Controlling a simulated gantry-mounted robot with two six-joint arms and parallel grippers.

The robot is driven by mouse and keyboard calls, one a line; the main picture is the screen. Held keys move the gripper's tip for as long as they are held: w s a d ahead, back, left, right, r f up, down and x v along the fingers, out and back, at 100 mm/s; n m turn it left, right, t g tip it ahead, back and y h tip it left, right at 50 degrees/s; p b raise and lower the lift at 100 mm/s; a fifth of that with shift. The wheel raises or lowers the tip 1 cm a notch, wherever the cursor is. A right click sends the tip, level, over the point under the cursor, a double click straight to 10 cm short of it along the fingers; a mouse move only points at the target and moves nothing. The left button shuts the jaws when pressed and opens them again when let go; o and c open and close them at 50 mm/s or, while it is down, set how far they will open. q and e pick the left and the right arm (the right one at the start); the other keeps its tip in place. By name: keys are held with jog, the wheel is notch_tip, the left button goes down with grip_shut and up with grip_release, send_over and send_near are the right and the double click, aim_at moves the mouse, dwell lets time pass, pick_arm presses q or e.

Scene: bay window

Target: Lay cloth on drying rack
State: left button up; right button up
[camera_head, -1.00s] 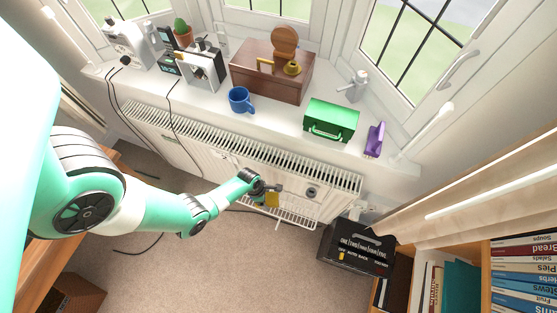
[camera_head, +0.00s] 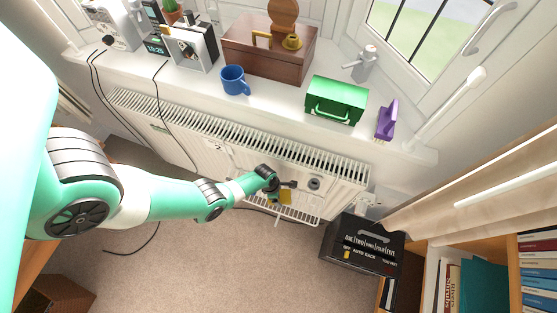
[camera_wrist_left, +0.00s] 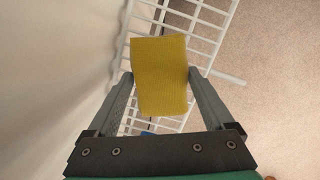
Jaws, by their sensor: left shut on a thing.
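The yellow cloth (camera_wrist_left: 160,78) is held between the fingers of my left gripper (camera_wrist_left: 160,76), which is shut on it. In the head view the small yellow cloth (camera_head: 286,197) shows at the end of my left gripper (camera_head: 287,186), in front of the radiator. The white wire drying rack (camera_head: 298,215) hangs at the radiator's front, beside and below the cloth. In the left wrist view the rack's bars (camera_wrist_left: 205,32) show behind the cloth; contact between them cannot be told. My right gripper is not in view.
The radiator (camera_head: 225,158) runs under the windowsill. A black box (camera_head: 362,246) stands on the floor right of the rack. A blue mug (camera_head: 234,80), green box (camera_head: 336,100) and purple object (camera_head: 387,120) stand on the sill. Carpet (camera_head: 215,265) in front is clear.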

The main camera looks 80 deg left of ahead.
pick_arm(q)
jog(key=shift+f, duration=0.2)
jog(key=o, duration=1.2)
jog(key=shift+r, duration=0.1)
jog(key=p+v, duration=1.1)
jog(key=v, duration=0.1)
jog(key=shift+r, duration=0.15)
